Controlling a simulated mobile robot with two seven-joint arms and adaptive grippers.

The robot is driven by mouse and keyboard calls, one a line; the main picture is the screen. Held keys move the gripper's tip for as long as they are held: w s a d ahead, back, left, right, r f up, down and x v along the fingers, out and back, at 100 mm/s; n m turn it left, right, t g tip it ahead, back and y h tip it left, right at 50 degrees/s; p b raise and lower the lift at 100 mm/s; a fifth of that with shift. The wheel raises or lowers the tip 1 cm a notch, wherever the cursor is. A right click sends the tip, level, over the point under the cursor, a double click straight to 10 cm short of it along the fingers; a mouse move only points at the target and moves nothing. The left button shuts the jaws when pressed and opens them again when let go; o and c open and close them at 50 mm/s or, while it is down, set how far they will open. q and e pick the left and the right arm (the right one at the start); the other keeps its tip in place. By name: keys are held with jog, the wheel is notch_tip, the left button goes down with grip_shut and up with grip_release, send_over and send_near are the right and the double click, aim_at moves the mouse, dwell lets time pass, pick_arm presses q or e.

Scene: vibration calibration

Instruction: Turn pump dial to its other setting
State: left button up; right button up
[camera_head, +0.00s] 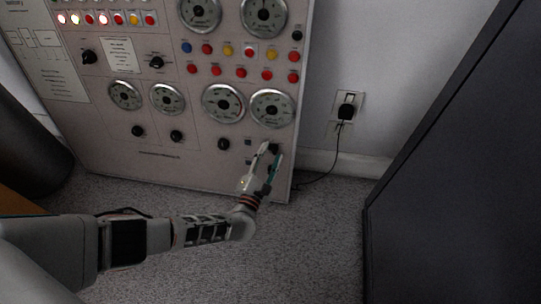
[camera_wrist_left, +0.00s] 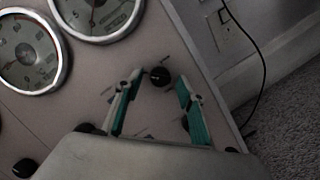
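The grey control panel (camera_head: 190,158) stands against the wall and carries several black dials. My left gripper (camera_head: 271,151) is at the panel's lower right, in front of a small dark dial (camera_head: 274,147) that its fingers partly hide. In the left wrist view, a round black dial (camera_wrist_left: 160,76) shows between the spread fingertips of my left gripper (camera_wrist_left: 159,80). The fingers are open, with a gap on both sides of the dial. The dial's label is too small to read, so I cannot tell if it is the pump dial. My right gripper is not in view.
Other black knobs (camera_head: 223,144) line the panel's lower part, below round gauges (camera_head: 223,104). A plugged wall outlet (camera_head: 346,108) with a hanging cord is right of the panel. A large dark cabinet (camera_head: 460,170) stands at right. Carpet (camera_head: 310,240) between is clear.

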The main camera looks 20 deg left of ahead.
pick_arm(q)
jog(key=c, duration=1.1)
